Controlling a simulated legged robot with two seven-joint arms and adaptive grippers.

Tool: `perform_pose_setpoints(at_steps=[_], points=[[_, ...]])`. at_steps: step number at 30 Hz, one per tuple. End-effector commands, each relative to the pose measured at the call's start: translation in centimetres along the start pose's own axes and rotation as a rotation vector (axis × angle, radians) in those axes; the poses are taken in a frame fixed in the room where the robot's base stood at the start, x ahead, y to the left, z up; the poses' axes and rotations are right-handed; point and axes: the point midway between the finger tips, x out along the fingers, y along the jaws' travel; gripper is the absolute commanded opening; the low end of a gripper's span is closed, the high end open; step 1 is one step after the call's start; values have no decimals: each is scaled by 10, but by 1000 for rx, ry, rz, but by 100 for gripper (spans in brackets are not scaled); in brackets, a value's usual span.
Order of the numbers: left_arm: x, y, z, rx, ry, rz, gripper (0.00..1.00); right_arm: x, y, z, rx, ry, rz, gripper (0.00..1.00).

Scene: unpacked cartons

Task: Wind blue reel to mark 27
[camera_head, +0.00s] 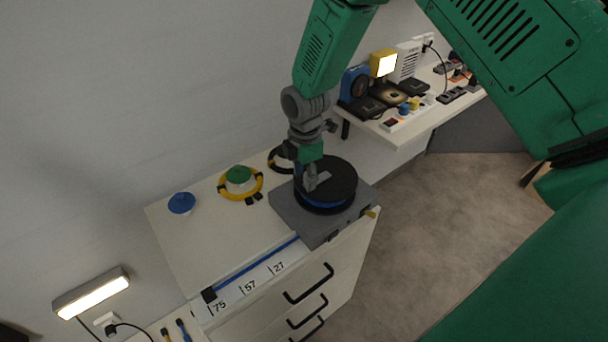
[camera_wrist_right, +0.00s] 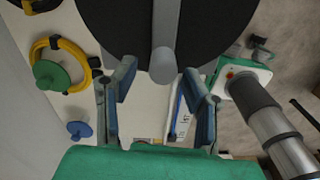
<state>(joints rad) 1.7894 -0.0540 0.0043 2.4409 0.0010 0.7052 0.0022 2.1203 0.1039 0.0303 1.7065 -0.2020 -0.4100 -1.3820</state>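The blue reel (camera_head: 327,203) has a black top disc and a blue band around its side, and it sits on a grey base at the right end of the cabinet top. A grey crank bar with a round knob (camera_wrist_right: 163,66) crosses its top in the right wrist view. A blue strip (camera_head: 258,259) runs from the base past marks 27 (camera_head: 278,267) and 57, with its black end clip (camera_head: 209,295) by mark 75. My right gripper (camera_head: 311,184) is at the crank. In the wrist view its fingers (camera_wrist_right: 160,74) are apart on either side of the knob, with gaps showing. My left gripper is not in view.
A blue knob (camera_head: 181,203), a green-centred yellow coil (camera_head: 240,181) and a dark coil (camera_head: 281,160) stand along the cabinet's back. Black drawer handles (camera_head: 309,284) stick out in front. A shelf (camera_head: 421,120) with small devices is at the upper right.

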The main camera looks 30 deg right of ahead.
Motion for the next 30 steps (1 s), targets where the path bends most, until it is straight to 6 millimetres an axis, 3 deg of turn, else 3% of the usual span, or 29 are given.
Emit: perform_pose_setpoints(at_steps=[1, 3, 17, 30], points=[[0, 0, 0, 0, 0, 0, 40, 0, 0, 1, 1, 1, 0, 21], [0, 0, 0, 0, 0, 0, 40, 1, 0, 2, 1, 2, 0, 0], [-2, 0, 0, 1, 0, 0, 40, 2, 4, 7, 61, -3, -2, 0], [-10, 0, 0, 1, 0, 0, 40, 3, 24, 10, 406, -4, -4, 0]])
